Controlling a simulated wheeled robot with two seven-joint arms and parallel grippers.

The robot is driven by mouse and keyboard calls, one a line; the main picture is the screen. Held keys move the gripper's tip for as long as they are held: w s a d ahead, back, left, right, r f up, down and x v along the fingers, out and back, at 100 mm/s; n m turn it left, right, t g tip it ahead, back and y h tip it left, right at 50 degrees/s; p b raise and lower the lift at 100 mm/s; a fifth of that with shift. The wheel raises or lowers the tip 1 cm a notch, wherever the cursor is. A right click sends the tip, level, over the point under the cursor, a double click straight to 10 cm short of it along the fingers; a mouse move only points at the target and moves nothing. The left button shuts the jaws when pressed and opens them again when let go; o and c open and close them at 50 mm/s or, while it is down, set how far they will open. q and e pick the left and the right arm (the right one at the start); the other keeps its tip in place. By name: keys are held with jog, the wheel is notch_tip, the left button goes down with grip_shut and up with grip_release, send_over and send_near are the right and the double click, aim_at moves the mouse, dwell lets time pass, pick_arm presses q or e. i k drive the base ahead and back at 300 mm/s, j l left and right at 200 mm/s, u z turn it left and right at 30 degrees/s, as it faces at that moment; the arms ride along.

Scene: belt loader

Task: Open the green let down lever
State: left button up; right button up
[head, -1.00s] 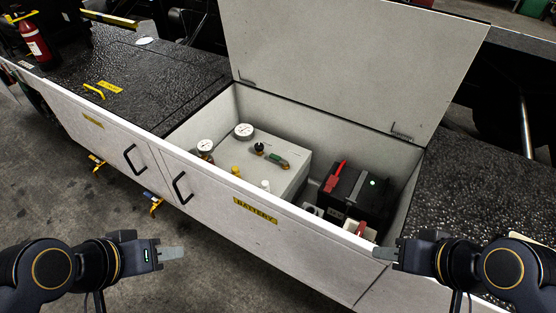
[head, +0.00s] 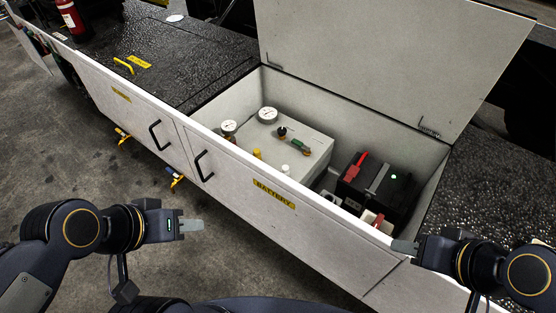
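The green lever (head: 298,144) is a small handle on top of the light grey box (head: 262,140) inside the open battery compartment. It sits beside a black knob (head: 282,132), with brass-coloured fittings near it. My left gripper (head: 198,225) is in front of the loader at lower left, over the floor and well away from the lever. My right gripper (head: 397,246) is near the front wall of the compartment at lower right, also apart from the lever. Both grippers are seen side-on, so I cannot tell whether their fingers are open. Neither visibly holds anything.
The raised lid (head: 390,55) stands behind the compartment. The front panel (head: 235,185), marked BATTERY, is a wall between me and the compartment.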

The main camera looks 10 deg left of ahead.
aim_at(294, 141)
jog(key=i+j+z, duration=0.15)
jog(key=z, duration=0.2)
jog(key=i+j+z, duration=0.25)
jog(key=z, duration=0.15)
jog(key=i+j+z, duration=0.2)
jog(key=z, duration=0.15)
